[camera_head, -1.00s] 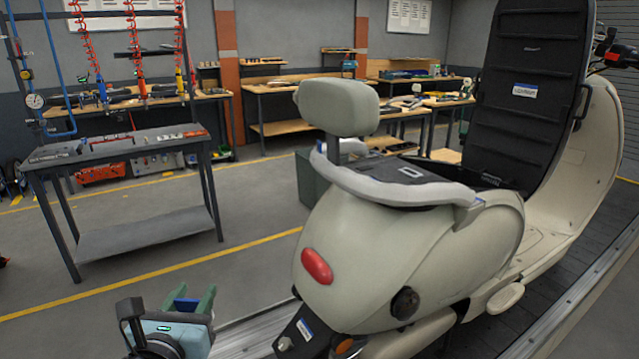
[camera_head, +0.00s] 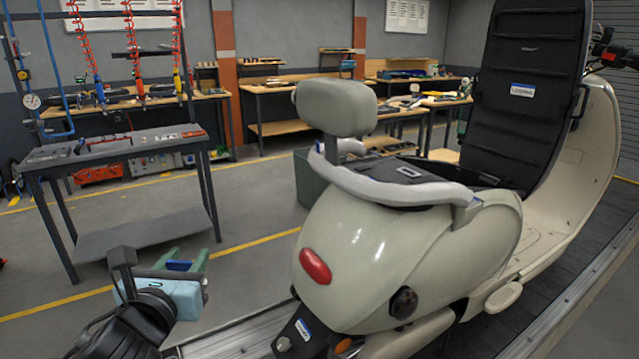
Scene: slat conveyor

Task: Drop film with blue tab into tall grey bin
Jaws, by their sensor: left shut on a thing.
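No tall grey bin shows clearly. My right gripper is not in view.
A cream scooter (camera_head: 380,260) with its black seat panel (camera_head: 528,95) raised stands on the slat conveyor (camera_head: 570,285). A grey steel table (camera_head: 120,147) is at the left. A dark green box (camera_head: 309,180) stands behind the scooter. Floor between is clear.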

